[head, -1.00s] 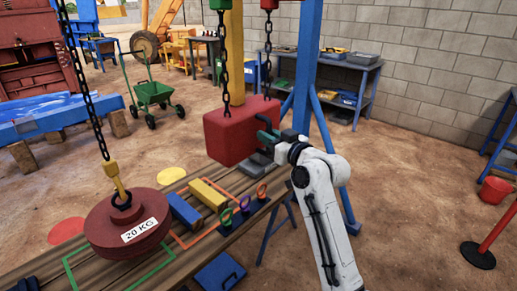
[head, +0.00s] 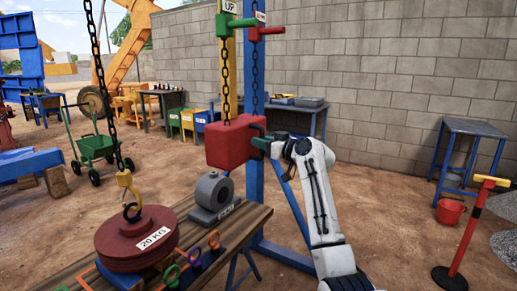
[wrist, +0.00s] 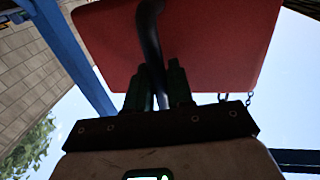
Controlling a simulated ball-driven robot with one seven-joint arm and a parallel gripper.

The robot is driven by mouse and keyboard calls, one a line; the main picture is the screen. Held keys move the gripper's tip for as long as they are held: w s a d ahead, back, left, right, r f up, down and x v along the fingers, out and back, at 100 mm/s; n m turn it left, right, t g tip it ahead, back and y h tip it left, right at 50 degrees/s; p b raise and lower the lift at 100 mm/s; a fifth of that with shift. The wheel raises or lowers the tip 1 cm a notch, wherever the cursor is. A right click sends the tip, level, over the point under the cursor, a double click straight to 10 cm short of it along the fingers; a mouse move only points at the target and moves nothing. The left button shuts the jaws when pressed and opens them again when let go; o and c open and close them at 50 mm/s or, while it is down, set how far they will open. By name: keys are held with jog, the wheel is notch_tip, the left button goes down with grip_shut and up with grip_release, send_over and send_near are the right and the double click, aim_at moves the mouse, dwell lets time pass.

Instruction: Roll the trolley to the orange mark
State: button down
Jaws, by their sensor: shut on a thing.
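My gripper (head: 262,144) is shut on the dark handle (head: 258,127) on the right side of a red block (head: 228,146). In the wrist view the fingers (wrist: 158,90) close around this handle below the red block (wrist: 205,40). The block hangs from chains and is clear of the bench. A dark red 20 kg weight (head: 137,238) hangs on a yellow hook (head: 125,180) and chain at the left; I cannot tell whether it touches the bench. Part of an orange line (head: 86,277) shows left of it. The overhead trolley is out of view.
A grey motor-like machine (head: 213,195) stands on the wooden bench (head: 238,225), near several coloured rings. A blue post (head: 254,180) stands behind my arm. A green barrow (head: 92,147) is at left. A red stanchion (head: 462,240) and bucket (head: 449,211) are at right.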

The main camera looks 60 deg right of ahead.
jog(key=shift+s+d+f, duration=0.15)
jog(key=shift+d, duration=0.05)
jog(key=c, duration=1.4)
grip_release()
jog(key=shift+o, duration=1.1)
jog(key=shift+a, duration=0.15)
jog(key=s+a, duration=0.1)
jog(key=s, duration=0.9)
jog(key=shift+s+a, duration=0.3)
jog(key=shift+a, duration=0.05)
